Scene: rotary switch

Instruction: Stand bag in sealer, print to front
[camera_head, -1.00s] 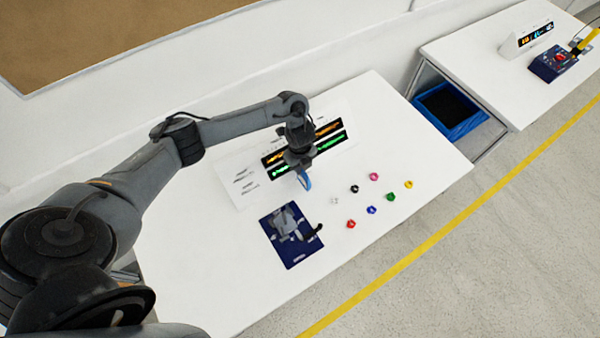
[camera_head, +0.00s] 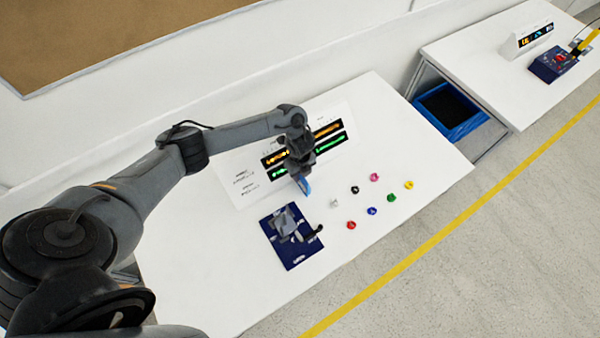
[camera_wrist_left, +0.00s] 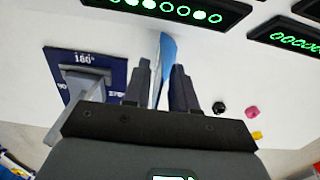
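My left gripper (camera_head: 303,174) is above the table behind the blue plate. It is shut on a thin bag, blue on one face and white on the other (camera_head: 305,186), which hangs below the fingers. In the left wrist view the bag (camera_wrist_left: 167,58) shows nearly edge-on between the two fingers (camera_wrist_left: 162,75); its print cannot be made out. A grey device, likely the sealer (camera_head: 286,224), sits on a dark blue plate with angle marks (camera_head: 296,257). It also shows in the left wrist view (camera_wrist_left: 88,82), left of the fingers. The bag is apart from it. My right gripper is not visible.
Several small coloured pieces, among them a red one (camera_head: 351,225), lie right of the plate. A white panel with lit displays (camera_head: 240,184) is behind the gripper. A blue bin (camera_head: 466,130) and second table (camera_head: 490,60) stand right. The table's front left is clear.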

